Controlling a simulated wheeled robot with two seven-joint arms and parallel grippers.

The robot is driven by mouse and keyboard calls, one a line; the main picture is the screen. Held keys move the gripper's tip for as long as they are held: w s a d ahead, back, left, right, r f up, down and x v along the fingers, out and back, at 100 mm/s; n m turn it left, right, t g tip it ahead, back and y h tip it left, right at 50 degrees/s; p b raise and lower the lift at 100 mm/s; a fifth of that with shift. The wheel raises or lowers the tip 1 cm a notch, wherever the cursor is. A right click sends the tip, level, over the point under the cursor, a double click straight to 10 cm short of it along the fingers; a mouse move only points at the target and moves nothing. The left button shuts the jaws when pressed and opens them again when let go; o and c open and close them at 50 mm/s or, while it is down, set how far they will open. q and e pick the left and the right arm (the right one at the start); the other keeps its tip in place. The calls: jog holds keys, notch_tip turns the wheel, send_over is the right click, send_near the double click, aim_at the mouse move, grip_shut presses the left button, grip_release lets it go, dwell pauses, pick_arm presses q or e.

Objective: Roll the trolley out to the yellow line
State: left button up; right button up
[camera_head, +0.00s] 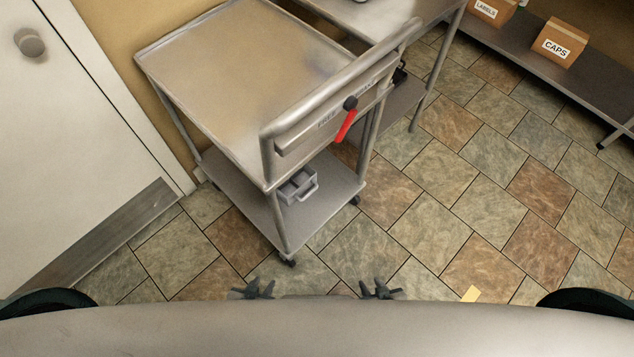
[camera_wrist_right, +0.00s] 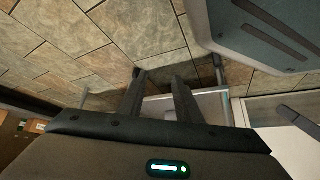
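The grey metal trolley (camera_head: 225,85) stands in the middle of the head view, with a raised push handle (camera_head: 340,88) across its near right side. A red lever (camera_head: 345,126) with a black knob hangs on the panel below the handle and points down. A short piece of yellow line (camera_head: 471,294) shows on the floor at the lower right. My left gripper (camera_head: 253,288) and right gripper (camera_head: 381,288) are low in the picture, both apart from the handle. Their fingers are spread. In the right wrist view the right gripper's fingers (camera_wrist_right: 158,82) are apart, with nothing clearly held.
A grey bin (camera_head: 297,186) sits on the trolley's lower shelf. A white door (camera_head: 75,130) and wall are at the left. A metal table (camera_head: 415,12) stands close behind the trolley. A shelf with a CAPS box (camera_head: 559,43) is at upper right. Tiled floor at right is clear.

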jog(key=shift+o, duration=0.9)
jog(key=w+d+r+n+t+y, duration=0.1)
jog(key=w+d+r+n+t, duration=0.35)
jog(key=w+r, duration=0.75)
jog(key=w+d+r+n+t+y, duration=0.1)
jog(key=w+d+r+n+t, duration=0.3)
jog(key=w+r, duration=0.9)
jog(key=s+a+r+n+y, duration=0.2)
jog(key=r+n, duration=0.2)
jog(key=r, duration=0.8)
jog(key=s+a+r+n+y, duration=0.1)
jog(key=a+r+n+y, duration=0.2)
jog(key=r, duration=0.8)
jog(key=s+a+r+n+y, duration=0.2)
jog(key=s+r+n, duration=0.1)
jog(key=r, duration=0.5)
jog(key=s+a+r+n+g+y, duration=0.1)
jog(key=s+a+r+n+y, duration=0.1)
jog(key=r+n, duration=0.4)
jog(key=shift+s+a+r+y, duration=0.2)
jog(key=shift+s+r+y, duration=0.5)
jog(key=shift+r, duration=0.15)
jog(key=shift+w, duration=0.1)
